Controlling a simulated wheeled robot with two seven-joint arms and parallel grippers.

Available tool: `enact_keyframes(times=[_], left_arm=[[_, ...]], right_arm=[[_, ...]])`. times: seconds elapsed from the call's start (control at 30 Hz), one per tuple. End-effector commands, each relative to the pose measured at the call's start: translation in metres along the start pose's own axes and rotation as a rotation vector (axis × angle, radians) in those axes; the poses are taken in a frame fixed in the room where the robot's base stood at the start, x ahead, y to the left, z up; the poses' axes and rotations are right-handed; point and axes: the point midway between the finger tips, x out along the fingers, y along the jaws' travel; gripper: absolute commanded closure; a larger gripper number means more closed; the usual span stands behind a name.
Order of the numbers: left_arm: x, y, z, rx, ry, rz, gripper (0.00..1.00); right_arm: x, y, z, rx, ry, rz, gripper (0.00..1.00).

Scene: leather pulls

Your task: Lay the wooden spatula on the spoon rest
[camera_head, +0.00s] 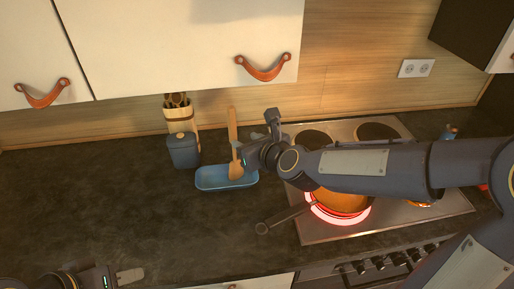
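The wooden spatula (233,128) stands nearly upright, handle up, with its broad end low over the blue spoon rest (210,184). I cannot tell whether the broad end touches the rest. My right gripper (250,143) is just right of the spatula, above the rest's right end. Its fingers are small and partly hidden, so I cannot tell whether they hold the spatula. My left gripper (130,275) is at the bottom left edge, partly cut off, far from the spatula and over the counter's front.
A blue canister (184,150) stands left of the spoon rest, with a utensil holder (180,116) behind it. An orange pan (342,201) sits on a glowing red burner of the cooktop (315,228), its handle pointing left. The left counter (90,200) is clear.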

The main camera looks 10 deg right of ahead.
Motion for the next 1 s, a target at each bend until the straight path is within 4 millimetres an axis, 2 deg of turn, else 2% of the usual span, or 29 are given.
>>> enact_keyframes(times=[0.1,0.23,0.53,0.63,0.77,0.87,1.0], left_arm=[[0.002,-0.001,0.001,0.0,0.0,0.0,0.64],[0.001,0.0,0.0,0.0,0.0,0.0,0.64],[0.001,0.0,0.0,0.0,0.0,0.0,0.64],[0.001,0.0,0.0,0.0,0.0,0.0,0.64],[0.001,0.0,0.0,0.0,0.0,0.0,0.64],[0.001,0.0,0.0,0.0,0.0,0.0,0.64],[0.001,0.0,0.0,0.0,0.0,0.0,0.64]], right_arm=[[-0.024,-0.001,0.001,-0.001,-0.005,-0.002,0.61],[-0.041,0.0,0.001,0.0,-0.002,-0.001,0.61],[-0.052,0.0,0.0,-0.003,0.001,0.001,0.61],[-0.058,-0.002,-0.001,-0.074,0.004,0.009,0.61],[-0.082,-0.007,-0.008,-0.385,0.028,0.051,0.61],[-0.113,-0.012,-0.024,-0.767,0.063,0.114,0.61],[-0.161,-0.019,-0.06,-1.337,0.116,0.241,0.61]])
